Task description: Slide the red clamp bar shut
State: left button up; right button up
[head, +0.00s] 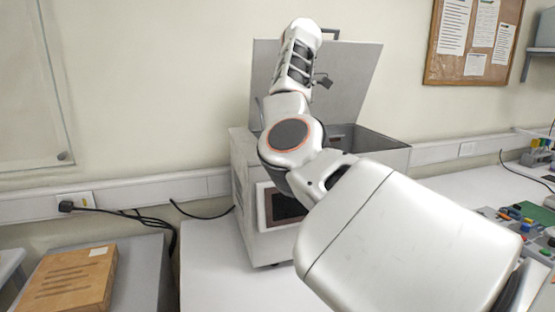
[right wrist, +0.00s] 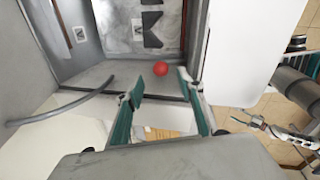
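A round red knob (right wrist: 160,68) shows in the right wrist view, on the grey metal near the machine's inner edge. I cannot make out a red bar attached to it. My right gripper (right wrist: 160,84) is open, with its teal-padded fingers on either side of the line to the knob. The knob lies just beyond the fingertips, and nothing is between the pads. In the head view my right arm covers much of the grey machine (head: 242,180), whose lid (head: 355,75) stands open. My left gripper (right wrist: 256,122) seems to show small at the right wrist view's right side; its opening is unclear.
A grey hose (right wrist: 62,113) curves at the left of the right wrist view. A wooden box (head: 75,280) lies left of the machine in the head view. Colourful parts (head: 525,212) lie on the bench at right. Bare bench (head: 210,270) shows left of the machine.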

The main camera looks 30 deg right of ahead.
jog(key=f, duration=0.2)
jog(key=w+f, duration=0.1)
jog(key=f, duration=0.4)
jog(key=shift+w+f, duration=0.2)
jog(key=shift+f, duration=0.1)
